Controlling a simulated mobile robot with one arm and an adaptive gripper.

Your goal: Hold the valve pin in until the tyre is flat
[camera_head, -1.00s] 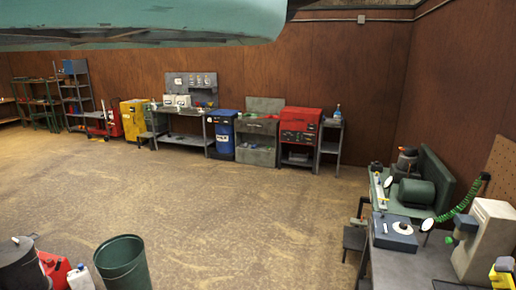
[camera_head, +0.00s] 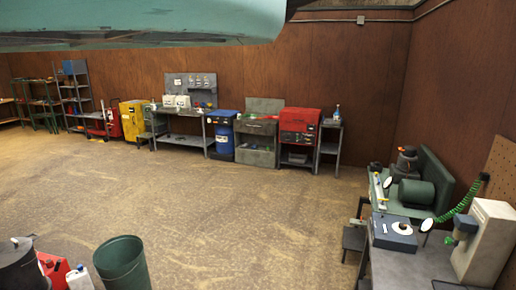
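No tyre, valve or valve pin can be made out in the head view. My gripper is not in the picture. A large teal body (camera_head: 140,32) hangs across the top left, cut off by the frame; only its underside and lower edge show.
A grey bench (camera_head: 420,262) at right carries a green machine (camera_head: 412,192), a blue-grey box (camera_head: 393,232) and a pale machine (camera_head: 488,235). A green bin (camera_head: 122,264) and red can (camera_head: 55,268) stand lower left. Cabinets, including a red one (camera_head: 299,124), line the back wall. Mid-floor is clear.

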